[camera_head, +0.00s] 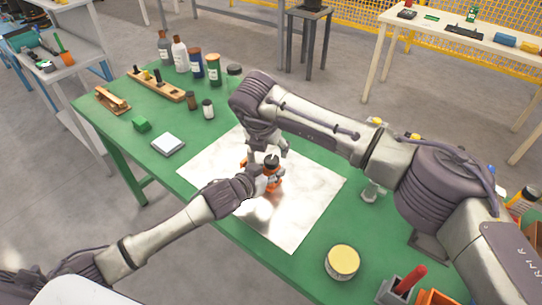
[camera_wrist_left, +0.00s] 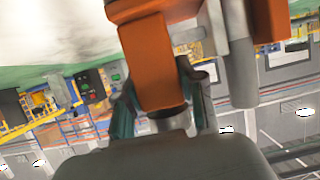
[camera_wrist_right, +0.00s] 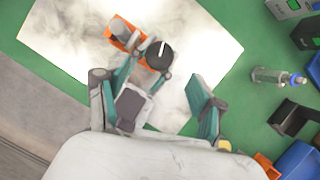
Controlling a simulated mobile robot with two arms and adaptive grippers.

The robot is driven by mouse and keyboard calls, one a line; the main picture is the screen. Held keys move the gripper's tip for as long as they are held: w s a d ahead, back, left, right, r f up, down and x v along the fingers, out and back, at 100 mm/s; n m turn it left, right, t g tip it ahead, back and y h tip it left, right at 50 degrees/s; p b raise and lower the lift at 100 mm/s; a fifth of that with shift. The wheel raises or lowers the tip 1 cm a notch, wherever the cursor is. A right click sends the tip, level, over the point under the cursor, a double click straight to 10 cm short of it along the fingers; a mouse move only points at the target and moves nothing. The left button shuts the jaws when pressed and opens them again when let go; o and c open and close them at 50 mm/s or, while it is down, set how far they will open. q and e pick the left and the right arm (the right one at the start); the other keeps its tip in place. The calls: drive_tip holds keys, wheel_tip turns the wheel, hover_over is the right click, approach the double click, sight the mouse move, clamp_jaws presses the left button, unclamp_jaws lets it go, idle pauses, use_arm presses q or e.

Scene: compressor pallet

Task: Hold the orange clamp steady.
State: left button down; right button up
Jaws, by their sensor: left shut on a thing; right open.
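The orange clamp (camera_head: 274,182) is above the bright metal sheet on the green table, with a round black knob on top. My left gripper (camera_head: 258,180) is shut on it from the lower left and hides part of it. In the left wrist view the clamp's orange body (camera_wrist_left: 150,62) fills the upper middle, between the teal fingers. My right gripper (camera_head: 266,150) is open and empty, just above and behind the clamp. In the right wrist view its teal fingers (camera_wrist_right: 158,88) are spread apart, with the orange clamp (camera_wrist_right: 124,36) and black knob (camera_wrist_right: 160,56) beyond them.
The metal sheet (camera_head: 300,225) lies mid-table. Bottles (camera_head: 180,54), jars (camera_head: 213,70), a wooden rack (camera_head: 156,84) and a green block (camera_head: 141,124) stand toward the left and back. A yellow-lidded tin (camera_head: 342,263) and a grey bin with a red handle (camera_head: 402,288) are near the lower right.

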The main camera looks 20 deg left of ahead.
sight(272, 159)
drive_tip(key=x, duration=0.6)
drive_tip(key=shift+w+f, duration=0.1)
drive_tip(key=shift+f, duration=0.05)
drive_tip(key=shift+c, duration=0.2)
drive_tip(key=c, duration=1.1)
drive_tip(key=shift+a+m+h, duration=0.1)
drive_tip(key=shift+m+h, duration=0.2)
drive_tip(key=shift+m, duration=0.5)
drive_tip(key=o, duration=1.1)
drive_tip(key=shift+o, duration=0.2)
drive_tip(key=v, duration=1.2)
